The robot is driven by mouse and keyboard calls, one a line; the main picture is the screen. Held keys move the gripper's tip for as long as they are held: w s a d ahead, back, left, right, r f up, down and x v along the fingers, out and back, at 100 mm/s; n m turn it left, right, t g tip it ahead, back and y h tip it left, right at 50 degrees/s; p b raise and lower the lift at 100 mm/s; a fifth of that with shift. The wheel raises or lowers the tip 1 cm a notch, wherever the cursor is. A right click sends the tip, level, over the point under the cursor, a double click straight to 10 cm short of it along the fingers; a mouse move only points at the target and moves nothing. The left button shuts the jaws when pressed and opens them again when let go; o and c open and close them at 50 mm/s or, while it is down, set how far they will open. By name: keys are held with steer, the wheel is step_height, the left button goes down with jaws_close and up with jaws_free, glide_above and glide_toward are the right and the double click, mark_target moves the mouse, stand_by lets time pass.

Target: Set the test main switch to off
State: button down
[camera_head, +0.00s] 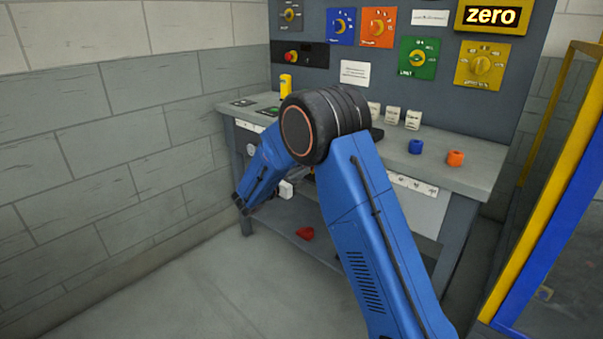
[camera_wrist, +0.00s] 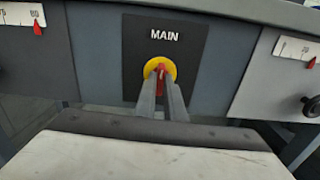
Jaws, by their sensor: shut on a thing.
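The main switch is on the bench front in the wrist view, a yellow round plate (camera_wrist: 151,66) with a red handle (camera_wrist: 161,71) on a dark panel marked MAIN (camera_wrist: 165,48). The handle looks about upright. My gripper (camera_wrist: 162,84) is at the switch, its two grey fingers shut on the red handle. The fingers cover the lower part of the handle and plate. No on or off marks are legible around the plate. In the head view my blue arm reaches down to the bench front and hides the switch.
Dials with red pointers flank the switch, one at the left (camera_wrist: 38,28) and one at the right (camera_wrist: 311,62). A yellow and blue frame (camera_head: 560,180) stands at the right.

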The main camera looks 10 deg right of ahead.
steer(key=shift+f, duration=0.1)
stand_by(0.4)
steer(key=c, duration=1.8)
jaws_free()
steer(key=shift+c, duration=0.2)
steer(key=shift+a, duration=0.15)
steer(key=v, duration=1.7)
steer(key=shift+s, duration=0.15)
